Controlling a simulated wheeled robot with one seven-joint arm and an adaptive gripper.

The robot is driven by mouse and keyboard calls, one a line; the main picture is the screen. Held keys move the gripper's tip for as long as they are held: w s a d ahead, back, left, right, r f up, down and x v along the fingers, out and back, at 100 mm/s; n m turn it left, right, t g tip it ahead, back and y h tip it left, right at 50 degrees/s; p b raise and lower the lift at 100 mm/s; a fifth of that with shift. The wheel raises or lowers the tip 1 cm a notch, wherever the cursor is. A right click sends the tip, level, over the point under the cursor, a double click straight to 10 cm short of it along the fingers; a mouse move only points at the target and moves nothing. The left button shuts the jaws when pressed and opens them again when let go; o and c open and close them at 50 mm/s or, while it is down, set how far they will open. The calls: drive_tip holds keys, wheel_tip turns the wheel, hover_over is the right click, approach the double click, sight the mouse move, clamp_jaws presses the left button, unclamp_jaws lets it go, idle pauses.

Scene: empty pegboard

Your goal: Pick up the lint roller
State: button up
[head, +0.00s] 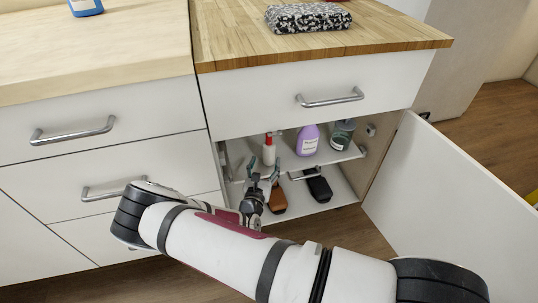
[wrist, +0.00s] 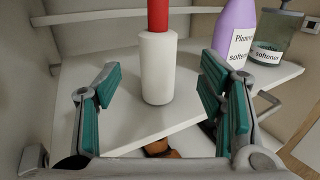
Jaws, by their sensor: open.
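The lint roller (head: 268,152) stands upright on the upper shelf inside the open cabinet, with a white roll and a red handle pointing up. In the wrist view the lint roller (wrist: 158,70) is ahead between my two fingers, with its handle top cut off by the frame. My gripper (head: 264,172) is at the cabinet opening in front of the shelf. In the wrist view my gripper (wrist: 158,78) has its teal-padded fingers spread wide, with clear gaps to the roller on both sides.
A purple softener bottle (head: 307,141) and a dark labelled container (head: 342,134) stand right of the roller on the shelf (wrist: 190,105). An orange-brown object (head: 277,201) and a black object (head: 319,188) lie below. The open door (head: 450,190) stands at right.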

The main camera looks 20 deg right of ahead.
sight(268, 153)
drive_tip(key=shift+b+x, duration=0.35)
drive_tip(key=shift+x, duration=1.1)
drive_tip(key=b+x, duration=0.2)
drive_tip(key=x, duration=0.3)
drive_tip(key=shift+a+f+b, duration=0.1)
drive_tip(key=shift+b, duration=0.2)
drive_tip(key=c, duration=1.4)
